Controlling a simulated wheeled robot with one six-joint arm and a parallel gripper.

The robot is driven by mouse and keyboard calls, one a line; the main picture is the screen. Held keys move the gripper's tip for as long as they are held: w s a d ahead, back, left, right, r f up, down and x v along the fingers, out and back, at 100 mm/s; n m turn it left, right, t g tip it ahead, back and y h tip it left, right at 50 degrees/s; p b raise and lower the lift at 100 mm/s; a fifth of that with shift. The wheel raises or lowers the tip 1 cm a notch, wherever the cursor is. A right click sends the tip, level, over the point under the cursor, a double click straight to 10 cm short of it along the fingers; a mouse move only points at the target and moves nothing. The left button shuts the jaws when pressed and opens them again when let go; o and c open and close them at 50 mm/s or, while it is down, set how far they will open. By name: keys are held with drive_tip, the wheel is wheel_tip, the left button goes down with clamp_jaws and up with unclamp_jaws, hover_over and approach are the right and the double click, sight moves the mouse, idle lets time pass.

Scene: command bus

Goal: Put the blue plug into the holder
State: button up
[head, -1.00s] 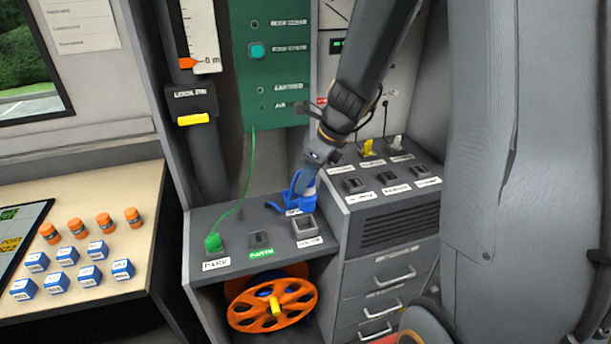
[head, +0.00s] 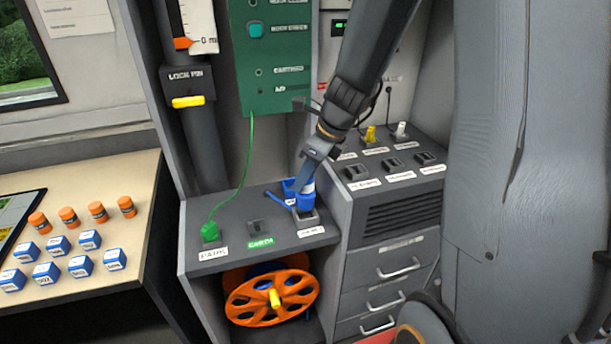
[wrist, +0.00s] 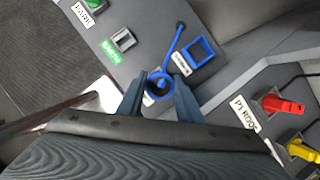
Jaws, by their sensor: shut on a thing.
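My gripper (head: 309,182) is shut on the blue plug (head: 304,200) and points down over the front shelf. In the wrist view the plug's round blue end (wrist: 158,87) lies between the two fingers, with a blue tether running from it. The grey square holder (head: 308,218) is at the shelf's right end, right under the plug. The plug and fingers partly cover it, so I cannot tell whether the plug is inside it or just above. A blue square frame (wrist: 198,52) lies just behind.
A green plug (head: 210,231) with a cable stands in the left socket; an empty socket (head: 260,228) is in the middle. A higher console (head: 395,170) with several sockets and yellow and white plugs rises right. An orange reel (head: 272,298) sits below the shelf.

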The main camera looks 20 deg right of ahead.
sight(306, 191)
drive_tip(key=shift+f+b, duration=1.8)
drive_tip(key=shift+f, duration=0.7)
drive_tip(key=o, duration=1.3)
drive_tip(key=shift+c, duration=0.2)
drive_tip(key=p+v, duration=0.1)
drive_tip(key=v, duration=0.7)
drive_tip(key=shift+f, duration=0.1)
drive_tip(key=shift+a, duration=0.1)
